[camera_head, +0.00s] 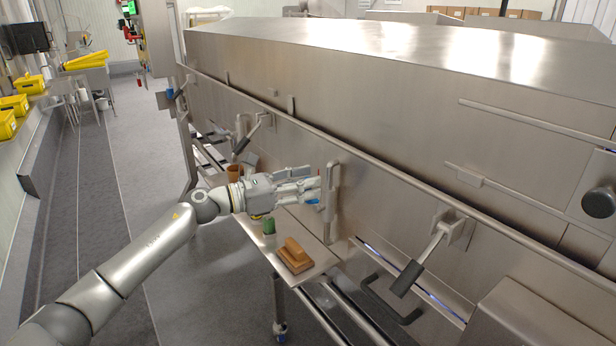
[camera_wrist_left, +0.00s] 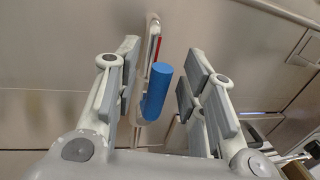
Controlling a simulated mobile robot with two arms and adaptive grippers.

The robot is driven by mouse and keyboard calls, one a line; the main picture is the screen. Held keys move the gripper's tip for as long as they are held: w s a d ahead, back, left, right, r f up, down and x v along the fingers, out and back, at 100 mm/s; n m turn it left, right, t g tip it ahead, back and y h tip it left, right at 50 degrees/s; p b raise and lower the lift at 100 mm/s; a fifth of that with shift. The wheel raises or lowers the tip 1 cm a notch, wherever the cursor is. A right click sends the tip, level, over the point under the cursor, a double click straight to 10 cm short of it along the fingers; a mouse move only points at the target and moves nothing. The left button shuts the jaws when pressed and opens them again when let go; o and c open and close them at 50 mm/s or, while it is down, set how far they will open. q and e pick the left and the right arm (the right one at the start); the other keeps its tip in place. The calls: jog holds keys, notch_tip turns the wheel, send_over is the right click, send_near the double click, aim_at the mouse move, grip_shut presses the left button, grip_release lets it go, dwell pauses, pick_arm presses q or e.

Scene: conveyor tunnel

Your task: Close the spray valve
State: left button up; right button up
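The spray valve appears to be the blue handle (camera_wrist_left: 157,88) in front of a grey vertical pipe or bar, with a thin red strip behind it. In the head view only a small blue bit (camera_head: 313,202) shows beneath my fingers, beside the grey vertical bar (camera_head: 331,205) on the steel tunnel wall. My left gripper (camera_head: 309,187) reaches toward the wall. In the left wrist view its fingers (camera_wrist_left: 163,60) are spread apart, with the blue handle between them and visible gaps on both sides. My right gripper is out of view.
A small side table (camera_head: 316,262) below my gripper holds a brown brush or block (camera_head: 294,255), a green item (camera_head: 269,226) and a brown cup (camera_head: 234,173). Black-gripped levers (camera_head: 408,278) stick out from the tunnel (camera_head: 400,130). The grey floor (camera_head: 135,180) at left is clear.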

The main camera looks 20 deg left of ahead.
pick_arm(q)
jog(key=shift+w+d, duration=0.35)
grip_shut()
